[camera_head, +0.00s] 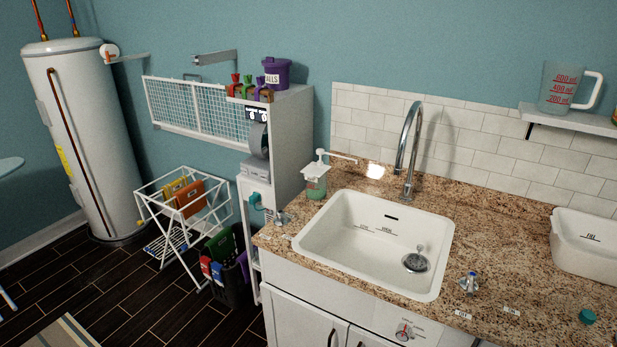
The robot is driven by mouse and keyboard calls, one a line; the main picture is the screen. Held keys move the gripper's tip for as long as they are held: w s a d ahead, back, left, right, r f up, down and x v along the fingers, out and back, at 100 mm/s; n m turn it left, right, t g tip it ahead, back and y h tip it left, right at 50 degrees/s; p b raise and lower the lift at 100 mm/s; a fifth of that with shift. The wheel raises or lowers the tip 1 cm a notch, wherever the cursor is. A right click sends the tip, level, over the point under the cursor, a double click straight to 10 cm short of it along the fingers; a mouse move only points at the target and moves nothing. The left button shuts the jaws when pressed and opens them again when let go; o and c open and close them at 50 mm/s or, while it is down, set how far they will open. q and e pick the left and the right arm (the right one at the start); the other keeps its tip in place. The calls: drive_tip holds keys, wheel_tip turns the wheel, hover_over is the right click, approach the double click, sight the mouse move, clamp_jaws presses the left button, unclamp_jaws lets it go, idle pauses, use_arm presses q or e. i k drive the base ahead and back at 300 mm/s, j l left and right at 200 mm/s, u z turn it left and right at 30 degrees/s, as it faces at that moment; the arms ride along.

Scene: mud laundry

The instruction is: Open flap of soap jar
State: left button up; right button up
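The soap jar (315,187) stands upright on the granite counter, just left of the sink's back left corner. It has a greenish lower body and a white top with a long spout or lever pointing right. I cannot tell from this distance whether its flap is open. Neither of my grippers shows in the head view, and nothing is touching the jar.
The white sink (309,243) with a chrome faucet (411,150) sits right of the jar. A tall white shelf unit (293,140) stands behind and left. A white tub (585,258) is at the right. Counter (490,225) between sink and tub is mostly clear.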

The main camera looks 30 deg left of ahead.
sight(310, 171)
drive_tip(key=j, duration=0.75)
drive_tip(key=i+j, duration=0.1)
drive_tip(key=j, duration=0.6)
